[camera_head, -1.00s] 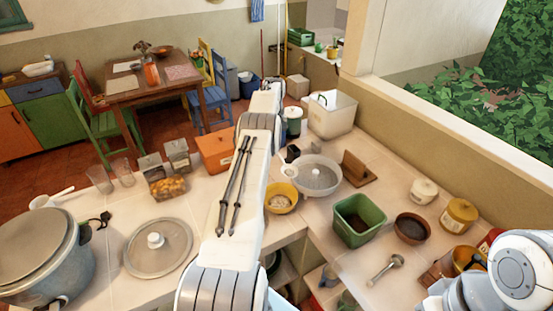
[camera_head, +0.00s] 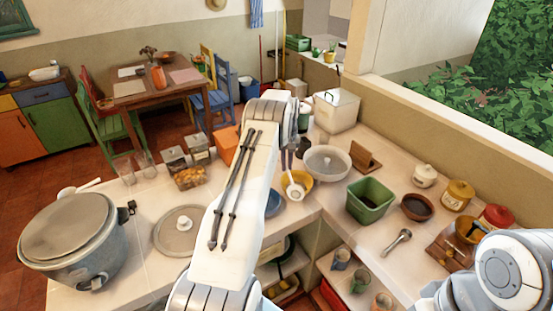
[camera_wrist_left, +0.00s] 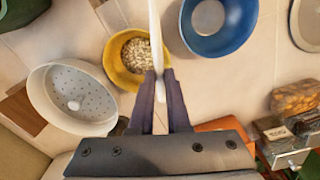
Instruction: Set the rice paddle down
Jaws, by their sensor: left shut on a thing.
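My left gripper (camera_head: 287,160) is shut on the handle of a white rice paddle (camera_head: 295,190). The paddle's round head hangs downward in front of a yellow bowl (camera_head: 307,180) in the head view. In the left wrist view the fingers (camera_wrist_left: 159,98) grip the paddle (camera_wrist_left: 156,35), seen nearly edge-on. The paddle covers the right side of the yellow bowl (camera_wrist_left: 116,70), which holds pale grains. A blue bowl (camera_wrist_left: 222,38) lies just beyond it. I cannot tell whether the paddle touches anything. My right gripper is out of view.
A white colander (camera_head: 340,157) stands behind the yellow bowl. A rice cooker (camera_head: 75,240) and a metal lid (camera_head: 175,235) are on the left counter. A green tub (camera_head: 369,205), brown bowl (camera_head: 416,207) and scoop (camera_head: 397,240) stand right. Bare counter shows around the scoop.

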